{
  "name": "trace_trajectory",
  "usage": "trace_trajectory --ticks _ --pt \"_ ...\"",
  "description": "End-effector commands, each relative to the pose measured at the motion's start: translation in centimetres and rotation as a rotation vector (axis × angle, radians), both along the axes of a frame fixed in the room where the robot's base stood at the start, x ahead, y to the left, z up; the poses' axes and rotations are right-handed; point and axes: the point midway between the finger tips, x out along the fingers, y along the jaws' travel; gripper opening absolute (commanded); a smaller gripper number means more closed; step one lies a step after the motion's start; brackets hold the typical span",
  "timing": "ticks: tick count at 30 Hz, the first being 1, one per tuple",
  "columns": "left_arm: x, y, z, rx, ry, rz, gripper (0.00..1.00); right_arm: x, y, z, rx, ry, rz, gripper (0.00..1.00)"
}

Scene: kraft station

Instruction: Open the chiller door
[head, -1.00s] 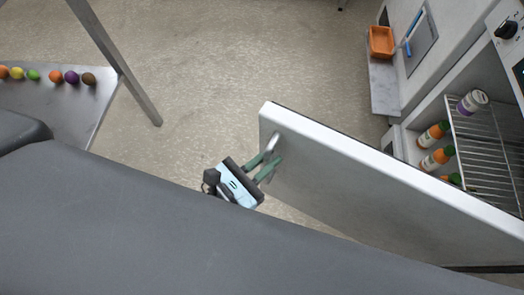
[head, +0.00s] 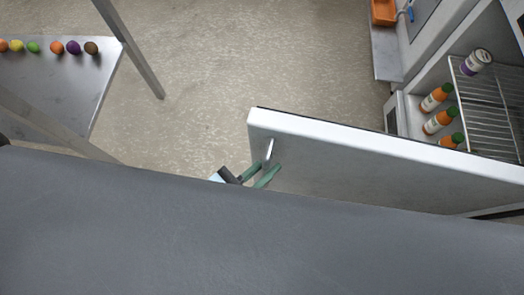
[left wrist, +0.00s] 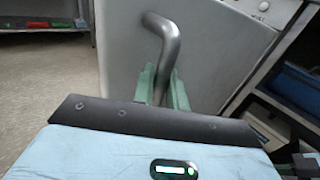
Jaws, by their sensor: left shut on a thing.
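The chiller door (head: 350,165) stands wide open, swung out from the chiller at the right of the head view. Its metal handle (head: 269,150) is near the door's free edge. My left gripper (head: 262,174) has its green fingers at the handle, and the left wrist view shows them closed around the lower part of the bent handle bar (left wrist: 165,45). My grey arm covers the lower part of the head view and hides most of the gripper body.
Inside the chiller are a wire shelf (head: 490,110), several orange bottles (head: 436,121) and a white-and-purple container (head: 476,62). An orange bin (head: 384,12) sits at the upper right. A metal table (head: 60,85) with a row of colored balls stands at left. The floor between is clear.

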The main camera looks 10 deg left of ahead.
Motion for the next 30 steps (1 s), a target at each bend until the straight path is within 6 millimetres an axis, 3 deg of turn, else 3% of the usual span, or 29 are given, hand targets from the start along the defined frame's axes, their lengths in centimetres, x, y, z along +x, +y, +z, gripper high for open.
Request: trace_trajectory --ticks 10,11,15,25,30 --pt "-0.2 -0.3 0.1 -0.003 0.0 -0.007 0.0 0.0 0.0 0.0 -0.001 -0.001 -0.001 0.36" --pt "-0.2 -0.3 0.1 -0.003 0.0 -0.007 0.16 0.0 0.0 0.0 -0.001 -0.001 -0.001 0.36" --pt "-0.1 -0.2 0.0 -0.003 0.0 -0.006 0.32 0.0 0.0 0.0 -0.001 -0.001 -0.001 0.36" --pt "-0.3 0.1 -0.1 -0.002 0.001 -0.003 0.32 0.0 0.0 -0.2 0.0 0.001 0.0 0.36" --pt "-1.8 1.2 -0.3 -0.002 0.005 -0.004 0.32 -0.3 0.0 -1.1 -0.001 0.01 0.0 0.36"
